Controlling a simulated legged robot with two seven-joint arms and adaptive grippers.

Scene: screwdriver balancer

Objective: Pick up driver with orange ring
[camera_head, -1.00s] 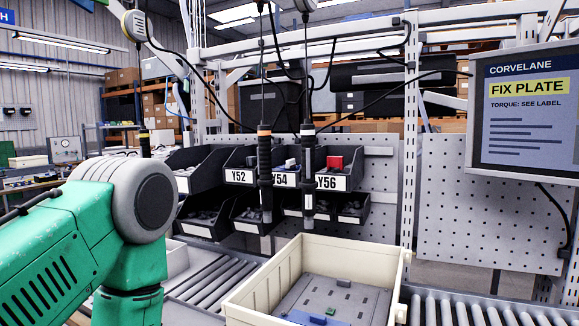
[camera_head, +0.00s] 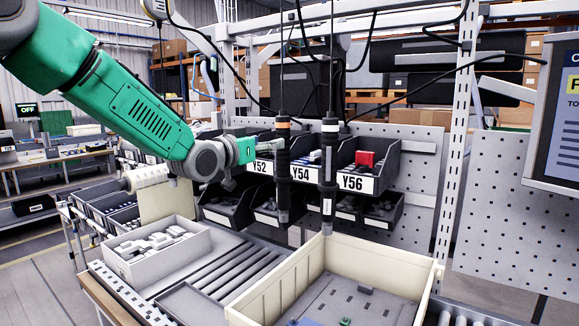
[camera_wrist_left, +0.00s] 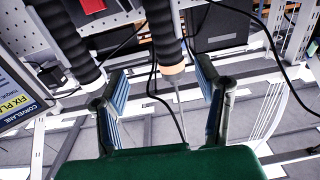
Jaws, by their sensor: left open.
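The driver with the orange ring (camera_head: 283,165) hangs upright on its cable, a black grip with the orange ring near its top. A second driver (camera_head: 329,165), with a white ring, hangs just right of it. My left gripper (camera_head: 262,146) is just left of the orange-ring driver, at a height a little below its ring. In the left wrist view the open left gripper (camera_wrist_left: 160,75) has the orange-ring driver (camera_wrist_left: 163,40) appearing between its fingers, with no visible contact. The white-ring driver (camera_wrist_left: 65,40) shows outside the left finger there. My right gripper is out of view.
Black bins (camera_head: 225,205) labelled Y52, Y54 and Y56 stand behind the drivers. A cream crate (camera_head: 290,285) is below them, with rollers (camera_head: 215,275) and a parts tray (camera_head: 160,255) to its left. A screen (camera_head: 560,130) is at right.

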